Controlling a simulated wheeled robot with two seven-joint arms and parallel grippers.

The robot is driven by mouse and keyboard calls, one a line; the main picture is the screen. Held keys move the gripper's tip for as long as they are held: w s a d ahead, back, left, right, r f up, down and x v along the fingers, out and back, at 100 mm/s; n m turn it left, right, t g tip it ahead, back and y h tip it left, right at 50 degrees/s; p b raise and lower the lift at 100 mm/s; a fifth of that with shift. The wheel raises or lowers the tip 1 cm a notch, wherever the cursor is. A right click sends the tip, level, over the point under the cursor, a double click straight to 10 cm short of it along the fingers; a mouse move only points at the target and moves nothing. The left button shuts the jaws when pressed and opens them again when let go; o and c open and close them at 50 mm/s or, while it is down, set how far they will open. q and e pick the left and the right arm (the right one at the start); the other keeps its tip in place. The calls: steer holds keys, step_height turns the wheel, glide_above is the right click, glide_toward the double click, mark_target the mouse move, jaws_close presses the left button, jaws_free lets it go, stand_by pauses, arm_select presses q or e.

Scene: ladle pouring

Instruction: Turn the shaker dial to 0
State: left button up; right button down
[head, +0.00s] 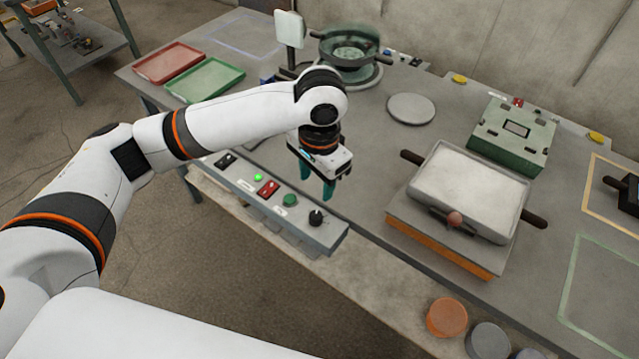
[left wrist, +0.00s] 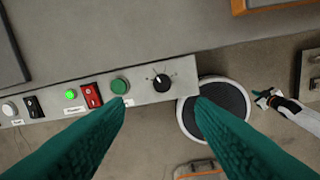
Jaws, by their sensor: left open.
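The black dial (head: 316,217) sits at the right end of the grey control panel (head: 330,238) along the table's front edge. My left gripper (head: 317,187) points down just behind the dial in the head view, open and empty. In the left wrist view its teal fingers (left wrist: 160,112) are spread on either side of the dial, apart from it. My right gripper (left wrist: 264,95) shows small at the right of that view, its jaws unclear.
A green button (head: 290,200), red switch (head: 268,188) and lit green lamp (head: 258,177) share the panel. A pale-filled tray (head: 465,190) on an orange-sided base stands right. A round dark-rimmed pan (head: 350,50) stands behind. The table is clear between gripper and tray.

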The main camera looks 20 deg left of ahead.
mark_target(316, 216)
arm_select(q)
step_height(316, 216, down, 12)
steer(key=shift+a+r, duration=0.15)
steer(key=shift+r, duration=0.05)
steer(key=shift+c, duration=0.5)
